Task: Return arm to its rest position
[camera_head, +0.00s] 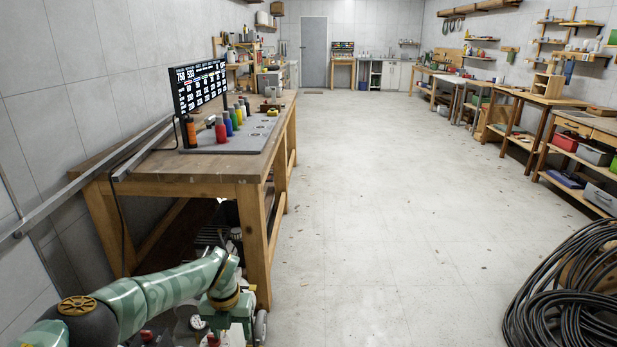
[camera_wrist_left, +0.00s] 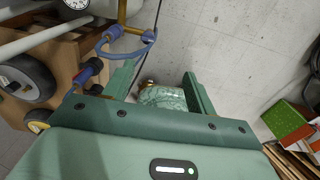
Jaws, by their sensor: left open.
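My left arm (camera_head: 150,300), pale green with dark joints, comes in from the lower left in the head view. It bends down at the wrist near the front leg of the workbench. My left gripper (camera_head: 232,328) hangs low there, partly cut off by the bottom edge. In the left wrist view its two green fingers (camera_wrist_left: 160,86) stand apart, open, with nothing held between them. A green marbled part of my own body shows beyond the fingers. My right arm and gripper are not in view.
The wooden workbench (camera_head: 215,168) with bottles and a screen stands close to my left arm. Beneath it are wheeled equipment and a gauge (camera_wrist_left: 76,3). A coiled black hose (camera_head: 570,290) lies at lower right. The middle floor (camera_head: 350,220) is clear.

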